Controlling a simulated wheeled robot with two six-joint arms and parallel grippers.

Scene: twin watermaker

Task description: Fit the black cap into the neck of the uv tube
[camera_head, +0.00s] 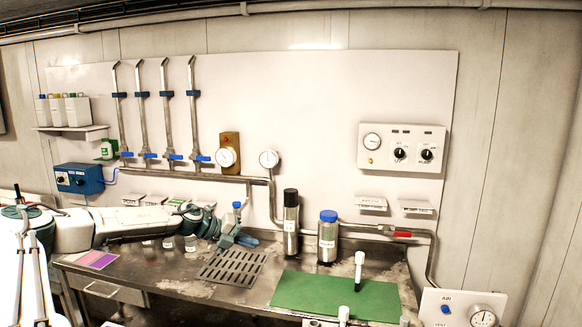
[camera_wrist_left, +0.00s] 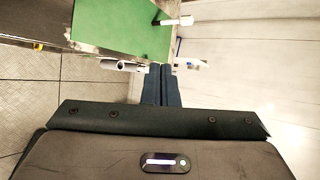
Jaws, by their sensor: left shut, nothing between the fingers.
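A steel cylinder with a black top (camera_head: 291,226) stands upright at the back of the bench; I cannot tell whether it is the uv tube or whether its top is the black cap. A small white upright piece with a dark lower end (camera_head: 359,264) stands on the green mat. My left gripper (camera_head: 249,241) is at the bench, left of the steel cylinder and apart from it. In the left wrist view its fingers (camera_wrist_left: 158,84) are together, with nothing between them. My right gripper is not in view.
A blue-topped steel cylinder (camera_head: 328,240) stands right of the black-topped one. The green mat (camera_head: 320,295) covers the front right and also shows in the left wrist view (camera_wrist_left: 125,22). A slotted drain (camera_head: 230,267) lies left of it. Pipes (camera_head: 380,228) run along the back.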

